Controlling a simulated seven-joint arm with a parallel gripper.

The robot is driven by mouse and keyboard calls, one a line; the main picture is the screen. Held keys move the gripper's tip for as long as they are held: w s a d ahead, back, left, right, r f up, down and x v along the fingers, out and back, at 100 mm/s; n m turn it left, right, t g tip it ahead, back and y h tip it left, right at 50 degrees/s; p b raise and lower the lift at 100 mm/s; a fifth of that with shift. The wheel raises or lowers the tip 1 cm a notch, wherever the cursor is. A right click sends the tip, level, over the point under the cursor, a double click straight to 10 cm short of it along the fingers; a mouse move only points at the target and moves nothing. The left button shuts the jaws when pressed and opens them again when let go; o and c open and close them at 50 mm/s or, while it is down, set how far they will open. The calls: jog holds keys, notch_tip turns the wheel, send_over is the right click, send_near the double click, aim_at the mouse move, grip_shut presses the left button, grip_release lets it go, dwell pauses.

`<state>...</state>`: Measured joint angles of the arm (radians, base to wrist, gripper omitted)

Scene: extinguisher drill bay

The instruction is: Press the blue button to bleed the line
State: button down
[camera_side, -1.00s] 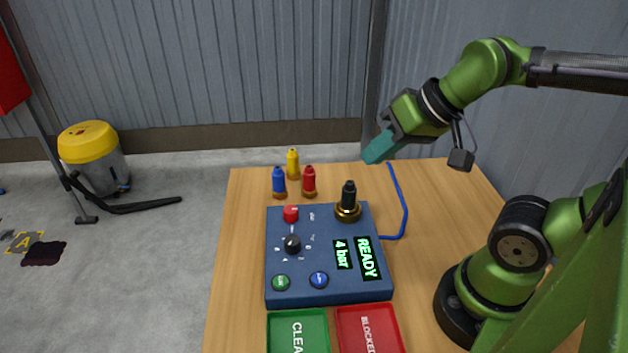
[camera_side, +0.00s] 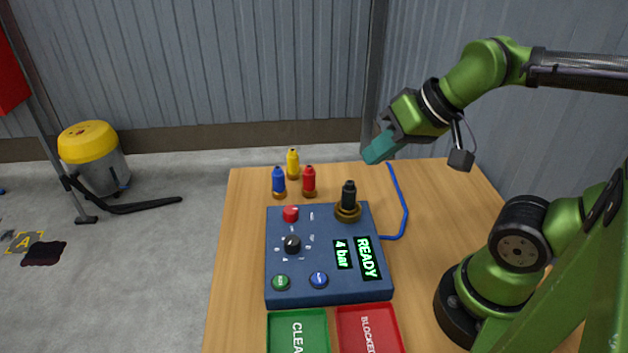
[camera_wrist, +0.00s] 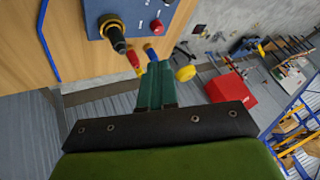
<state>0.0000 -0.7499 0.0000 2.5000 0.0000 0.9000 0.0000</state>
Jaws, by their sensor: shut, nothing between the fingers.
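The blue button (camera_side: 319,280) is on the front edge of the dark blue control box (camera_side: 325,294), right of a green button (camera_side: 281,282). The box's displays read "READY" (camera_side: 367,258) and "4 bar" (camera_side: 342,254). A black nozzle (camera_side: 348,197) stands in a brass socket at the box's back right; it also shows in the wrist view (camera_wrist: 116,37). My gripper (camera_side: 371,158) is shut and empty, high above the table's back, beyond the box and well away from the blue button. Its teal fingers (camera_wrist: 157,66) show in the wrist view, where the blue button is out of view.
Blue (camera_side: 279,182), red (camera_side: 309,181) and yellow (camera_side: 293,164) nozzles stand behind the box. A red button (camera_side: 290,214) and black knob (camera_side: 292,243) are on it. Green (camera_side: 299,346) and red (camera_side: 371,345) trays lie in front. A blue hose (camera_side: 404,205) runs at right.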

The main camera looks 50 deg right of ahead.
dwell(0.6)
jog(key=m+g+y, duration=0.7)
jog(key=m+g, duration=0.3)
jog(key=m, duration=0.9)
send_over(320, 274)
notch_tip(320, 274, down, 10)
jog(key=r, duration=0.1)
jog(key=shift+f, duration=0.25)
jog(key=shift+f, duration=4.45)
jog(key=shift+f, duration=0.1)
jog(key=shift+f, duration=0.3)
